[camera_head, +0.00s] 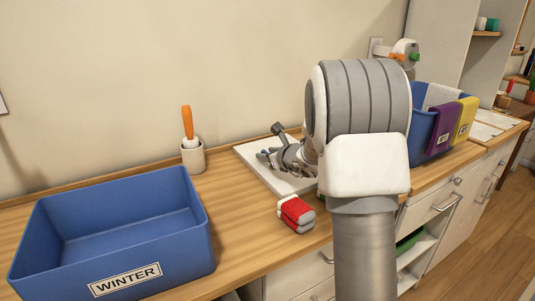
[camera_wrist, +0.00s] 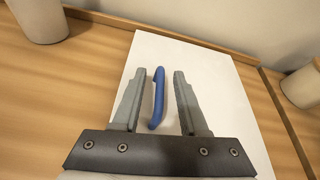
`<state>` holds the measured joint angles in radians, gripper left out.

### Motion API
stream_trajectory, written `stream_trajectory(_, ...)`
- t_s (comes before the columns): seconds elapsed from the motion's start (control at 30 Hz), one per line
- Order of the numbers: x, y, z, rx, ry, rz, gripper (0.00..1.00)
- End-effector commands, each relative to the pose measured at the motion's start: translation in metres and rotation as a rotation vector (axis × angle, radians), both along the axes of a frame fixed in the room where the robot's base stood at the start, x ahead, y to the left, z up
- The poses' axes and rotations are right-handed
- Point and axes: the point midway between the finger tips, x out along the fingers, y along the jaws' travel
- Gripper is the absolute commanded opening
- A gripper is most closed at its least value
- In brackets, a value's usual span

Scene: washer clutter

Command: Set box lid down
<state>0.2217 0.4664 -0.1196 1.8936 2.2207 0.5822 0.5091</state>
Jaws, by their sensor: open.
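A flat white panel (camera_head: 285,185), which looks like the box lid, lies on the wooden counter at the back. It also shows in the wrist view (camera_wrist: 205,60). A slim blue bar (camera_wrist: 158,97), apparently its handle, stands out against the white surface between my fingers. My gripper (camera_wrist: 167,75) is open, with one finger on each side of the blue bar and a visible gap on both sides. In the head view my gripper (camera_head: 270,157) is low over the white panel, and my arm hides its right part.
An open blue bin labelled WINTER (camera_head: 150,270) stands at the left and looks empty. A cup with an orange-handled tool (camera_head: 192,157) is behind. A red bundle (camera_head: 296,214) lies near the front edge. Another blue bin (camera_head: 420,140) with cloths stands right.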

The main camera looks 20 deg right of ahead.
Motion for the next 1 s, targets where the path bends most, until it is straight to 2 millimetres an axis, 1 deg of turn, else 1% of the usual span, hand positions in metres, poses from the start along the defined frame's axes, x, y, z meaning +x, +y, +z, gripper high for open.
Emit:
stream_trajectory(0.17, -0.028, -0.004, 0.013, 0.000, -0.001, -0.002, 0.43)
stream_trajectory(0.4, -0.073, -0.011, 0.033, 0.000, -0.003, -0.003, 0.43)
stream_trajectory(0.5, -0.088, -0.013, 0.038, -0.001, -0.002, -0.003, 0.43)
stream_trajectory(0.6, -0.099, -0.015, 0.042, -0.001, 0.000, -0.002, 0.43)
stream_trajectory(0.7, -0.105, -0.015, 0.044, 0.000, -0.001, -0.001, 0.43)
stream_trajectory(1.0, -0.108, -0.016, 0.044, 0.000, 0.000, -0.001, 0.43)
